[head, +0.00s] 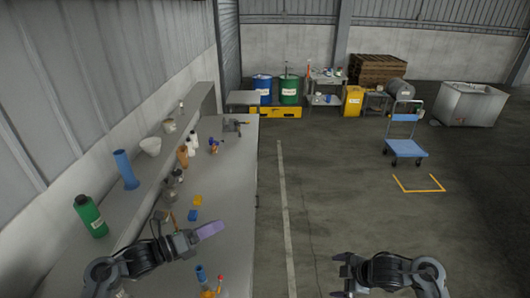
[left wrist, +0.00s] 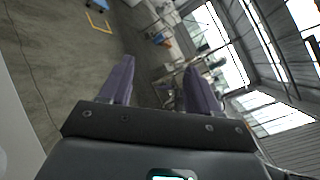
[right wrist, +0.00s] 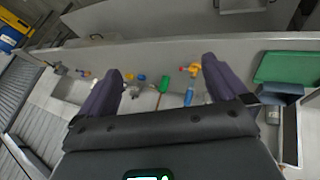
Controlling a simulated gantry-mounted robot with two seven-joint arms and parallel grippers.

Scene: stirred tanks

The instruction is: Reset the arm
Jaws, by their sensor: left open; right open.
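My left gripper (head: 212,230) is raised over the front part of the workbench in the head view. Its two purple fingers (left wrist: 158,85) stand apart in the left wrist view, with nothing between them; the floor and far hall show beyond. My right arm (head: 390,272) is over the floor at the bottom of the head view, right of the bench; its fingertips are not visible there. In the right wrist view my right gripper (right wrist: 165,78) has its fingers apart and empty, facing the bench from a distance.
A blue trolley (head: 406,148), a metal bin (head: 468,104) and blue and green drums (head: 289,90) stand further back. The middle floor is clear.

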